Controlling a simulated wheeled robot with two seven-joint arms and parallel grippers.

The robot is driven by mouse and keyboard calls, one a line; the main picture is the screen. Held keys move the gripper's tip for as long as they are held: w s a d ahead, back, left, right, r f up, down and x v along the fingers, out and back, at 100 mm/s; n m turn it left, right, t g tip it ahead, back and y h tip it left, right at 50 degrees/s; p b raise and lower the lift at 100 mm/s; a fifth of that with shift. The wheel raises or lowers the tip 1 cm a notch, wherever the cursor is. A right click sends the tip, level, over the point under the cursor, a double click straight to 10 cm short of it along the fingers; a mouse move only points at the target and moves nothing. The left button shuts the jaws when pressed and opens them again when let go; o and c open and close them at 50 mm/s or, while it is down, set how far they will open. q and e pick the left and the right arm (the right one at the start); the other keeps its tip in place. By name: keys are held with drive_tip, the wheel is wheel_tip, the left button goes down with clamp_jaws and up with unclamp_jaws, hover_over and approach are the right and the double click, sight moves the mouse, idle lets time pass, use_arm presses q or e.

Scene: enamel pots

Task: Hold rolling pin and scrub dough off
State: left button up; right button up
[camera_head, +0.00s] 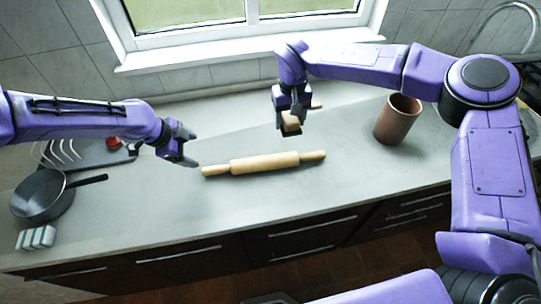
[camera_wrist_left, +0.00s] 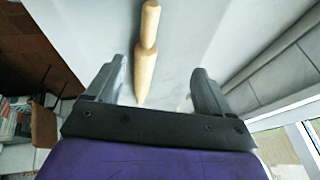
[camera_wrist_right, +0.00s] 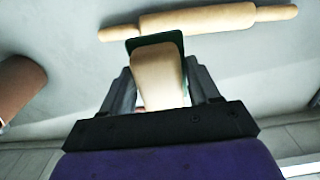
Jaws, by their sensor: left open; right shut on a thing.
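The wooden rolling pin (camera_head: 264,163) lies on the grey counter, its handles pointing left and right. It also shows in the left wrist view (camera_wrist_left: 146,45) and the right wrist view (camera_wrist_right: 205,20). My left gripper (camera_head: 187,150) is open and empty, just left of the pin's left handle. In its wrist view the pin's near handle points in between the fingers. My right gripper (camera_wrist_right: 160,92) is shut on a wooden-backed scrub brush (camera_wrist_right: 158,78) with a green edge, held above and behind the pin, apart from it. I cannot make out any dough on the pin.
A brown clay pot (camera_head: 397,120) stands right of the brush. A dark pan (camera_head: 42,195), a striped sponge (camera_head: 36,238) and a dish rack (camera_head: 72,152) are at the left. The window is behind. The counter in front of the pin is clear.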

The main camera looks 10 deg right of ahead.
use_arm(q)
wheel_tip(320, 180, up, 11)
drive_tip(key=s+a, duration=0.1)
drive_tip(key=a, duration=0.1)
drive_tip(key=shift+s+f, duration=0.15)
drive_tip(key=shift+f, duration=0.1)
idle(0.3)
